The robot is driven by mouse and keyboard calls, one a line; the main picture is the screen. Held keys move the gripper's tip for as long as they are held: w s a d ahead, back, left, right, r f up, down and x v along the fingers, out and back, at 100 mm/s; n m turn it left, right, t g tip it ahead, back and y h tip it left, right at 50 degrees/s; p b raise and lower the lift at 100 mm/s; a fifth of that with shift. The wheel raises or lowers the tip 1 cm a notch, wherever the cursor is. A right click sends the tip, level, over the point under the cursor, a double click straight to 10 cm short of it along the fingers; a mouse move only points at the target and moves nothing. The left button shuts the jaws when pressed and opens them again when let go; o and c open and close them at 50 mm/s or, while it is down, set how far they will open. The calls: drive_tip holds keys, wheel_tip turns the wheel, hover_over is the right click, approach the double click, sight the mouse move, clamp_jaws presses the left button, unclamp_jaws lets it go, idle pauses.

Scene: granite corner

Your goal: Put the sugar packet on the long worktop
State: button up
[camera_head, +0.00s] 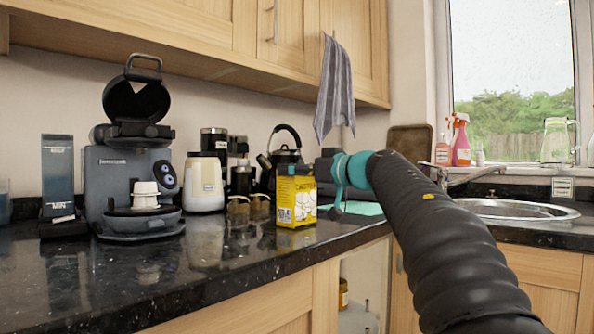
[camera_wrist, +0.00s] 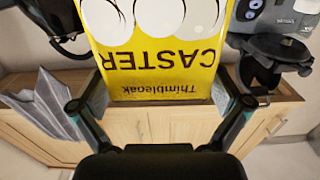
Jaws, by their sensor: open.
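In the wrist view the packet (camera_wrist: 155,60) appears upside down, close in front of my gripper. My gripper (camera_wrist: 160,92) is open, with one finger at each side of the packet. I cannot tell whether either finger touches it.
A dark coffee machine (camera_head: 135,180), a cream canister (camera_head: 206,182), two small brown jars (camera_head: 248,208) and a kettle (camera_head: 284,155) stand left of or behind the packet. A sink (camera_head: 515,208) is at right. The worktop's front left is clear.

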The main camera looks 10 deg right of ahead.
drive_tip(key=shift+s+d+r, duration=0.1)
drive_tip(key=shift+r, duration=0.05)
drive_tip(key=v, duration=1.1)
drive_tip(key=shift+s+d+p, duration=0.2)
drive_tip(key=shift+s+p, duration=0.15)
drive_tip(key=shift+p, duration=0.05)
drive_tip(key=s+d+f+m+t+h, duration=0.1)
drive_tip(key=s+d+f+m+h, duration=0.1)
drive_tip(key=s+f+m+h, duration=0.4)
drive_tip(key=s+d+f+m+h, duration=0.1)
drive_tip(key=s+f+m+h, duration=0.35)
drive_tip(key=f+h, duration=0.45)
drive_tip(key=s+a+f+n+g+y, duration=0.1)
drive_tip(key=s+a+f+g, duration=0.2)
drive_tip(key=s+f, duration=0.3)
drive_tip(key=s+a+f+n+g+y, duration=0.1)
drive_tip(key=s+a+f+g+y, duration=0.1)
drive_tip(key=s+f, duration=0.5)
drive_tip(key=s+a+f+n+g+y, duration=0.1)
drive_tip(key=s+a+f+g, duration=0.3)
drive_tip(key=f, duration=1)
drive_tip(key=s+g, duration=0.1)
drive_tip(key=s, duration=0.2)
drive_tip(key=shift+a+f, duration=0.35)
drive_tip(key=shift+f, duration=0.05)
